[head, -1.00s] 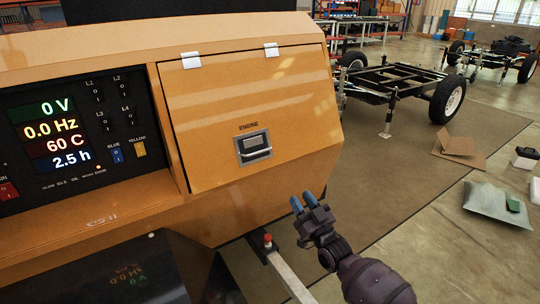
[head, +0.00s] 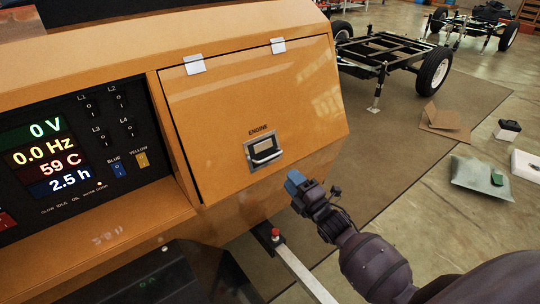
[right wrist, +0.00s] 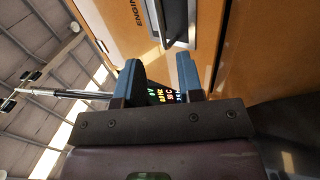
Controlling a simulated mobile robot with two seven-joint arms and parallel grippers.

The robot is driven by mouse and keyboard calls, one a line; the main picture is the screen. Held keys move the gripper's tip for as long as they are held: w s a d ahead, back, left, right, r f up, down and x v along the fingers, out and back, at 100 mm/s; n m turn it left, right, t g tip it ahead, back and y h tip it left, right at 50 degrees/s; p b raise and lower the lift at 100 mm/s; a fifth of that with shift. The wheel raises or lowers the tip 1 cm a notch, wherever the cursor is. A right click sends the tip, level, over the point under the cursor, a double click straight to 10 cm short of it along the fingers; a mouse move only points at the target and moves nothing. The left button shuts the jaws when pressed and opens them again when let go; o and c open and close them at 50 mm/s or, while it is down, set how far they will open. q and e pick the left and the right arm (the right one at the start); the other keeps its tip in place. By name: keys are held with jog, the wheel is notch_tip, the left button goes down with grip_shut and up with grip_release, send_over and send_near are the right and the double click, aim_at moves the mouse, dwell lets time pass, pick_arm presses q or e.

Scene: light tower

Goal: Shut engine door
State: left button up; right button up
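The engine door (head: 255,105) is an orange panel hinged at its top by two silver hinges, marked ENGINE. It lies down over its opening on the orange cabinet; I cannot tell whether its lower edge is fully flush. Its latch (head: 263,151), a dark recess with a silver handle, also shows at the top of the right wrist view (right wrist: 181,22). My right gripper (head: 297,183) is just below and right of the latch, before the door's lower edge. Its two blue fingers (right wrist: 160,78) are apart with nothing between them. My left gripper is not in view.
A control panel (head: 75,140) with a lit display is left of the door. A metal bar (head: 300,270) with a red knob juts out below my right gripper. A wheeled chassis (head: 385,50), cardboard (head: 445,120) and a grey bag (head: 480,178) lie on the floor at right.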

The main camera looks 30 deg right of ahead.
aim_at(271, 157)
jog(key=x, duration=1)
jog(key=shift+w+a, duration=0.1)
jog(key=shift+w, duration=0.2)
grip_shut()
jog(key=shift+b, duration=0.3)
